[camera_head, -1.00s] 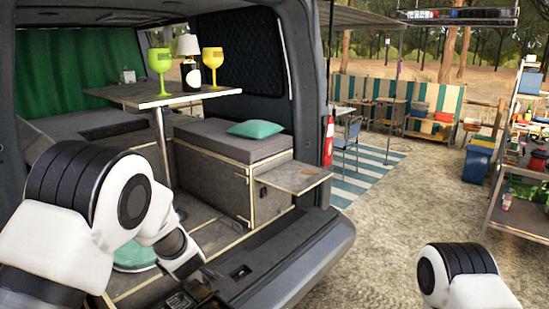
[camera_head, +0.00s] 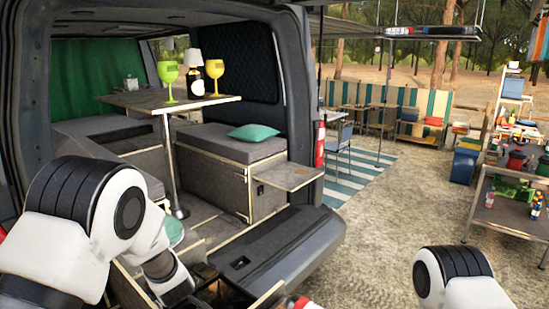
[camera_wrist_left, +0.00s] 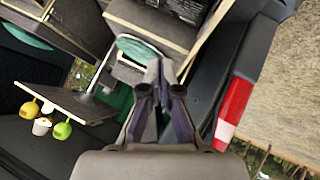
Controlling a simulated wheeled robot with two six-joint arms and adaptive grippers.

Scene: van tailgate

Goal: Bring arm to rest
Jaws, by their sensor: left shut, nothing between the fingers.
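My left arm (camera_head: 95,225) comes in from the left in the head view and bends down in front of the van's open rear. Its gripper is hard to make out there, low in the picture by the tailgate. In the left wrist view my left gripper (camera_wrist_left: 158,88) has its two fingers together, with nothing held between them. My right arm (camera_head: 452,277) shows only as a white and black joint at the bottom right of the head view. Its gripper is out of the picture.
The van table (camera_head: 140,101) carries two wine glasses (camera_head: 168,78) (camera_head: 215,70) and a lamp. A bench with a teal pillow (camera_head: 253,132) and a small side shelf (camera_head: 288,176) stand inside. A red-and-white tail light (camera_wrist_left: 234,108) is right of my left gripper. Gravel (camera_head: 385,235) is open.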

